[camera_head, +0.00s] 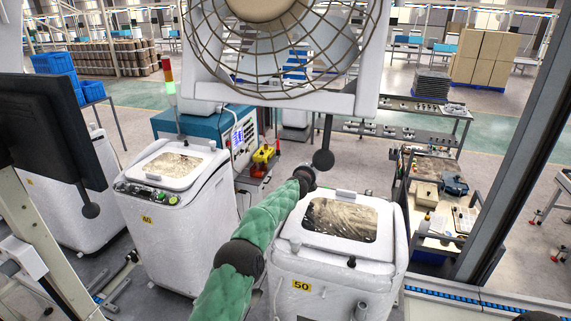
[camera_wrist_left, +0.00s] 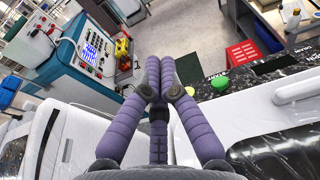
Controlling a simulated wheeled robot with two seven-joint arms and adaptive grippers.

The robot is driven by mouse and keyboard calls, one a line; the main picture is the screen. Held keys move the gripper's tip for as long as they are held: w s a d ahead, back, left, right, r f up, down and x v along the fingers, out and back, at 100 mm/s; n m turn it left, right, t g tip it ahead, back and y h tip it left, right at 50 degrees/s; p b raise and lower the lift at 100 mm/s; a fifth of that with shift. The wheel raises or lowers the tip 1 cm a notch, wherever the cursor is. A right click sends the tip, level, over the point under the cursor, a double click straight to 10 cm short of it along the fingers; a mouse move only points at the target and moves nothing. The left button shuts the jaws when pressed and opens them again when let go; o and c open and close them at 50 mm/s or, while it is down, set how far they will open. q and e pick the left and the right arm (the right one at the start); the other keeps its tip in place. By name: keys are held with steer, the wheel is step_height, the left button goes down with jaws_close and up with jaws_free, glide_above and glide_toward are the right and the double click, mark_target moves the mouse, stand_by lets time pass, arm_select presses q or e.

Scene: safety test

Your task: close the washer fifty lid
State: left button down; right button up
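Washer fifty (camera_head: 330,290) is the white machine with the yellow "50" label, right of centre in the head view. Its lid (camera_head: 297,225), with a dark window, lies flat on top and looks shut; any small gap cannot be made out. A raised handle (camera_head: 346,194) is at the lid's far edge. My left gripper (camera_head: 306,176) is beside the lid's far left corner. In the left wrist view its purple fingers (camera_wrist_left: 160,66) are drawn together with nothing seen between them. The lid's handle (camera_wrist_left: 300,90) shows to their right. My right gripper is not in view.
Washer forty (camera_head: 165,235) stands to the left, its lid down. A teal machine (camera_head: 185,122) is behind. A cluttered workbench (camera_head: 440,215) is at right.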

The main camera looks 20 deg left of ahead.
arm_select(q)
steer(key=shift+s+r, duration=0.1)
steer(key=shift+s, duration=0.05)
steer(key=v, duration=1.1)
steer(key=shift+s, duration=0.3)
stand_by(0.4)
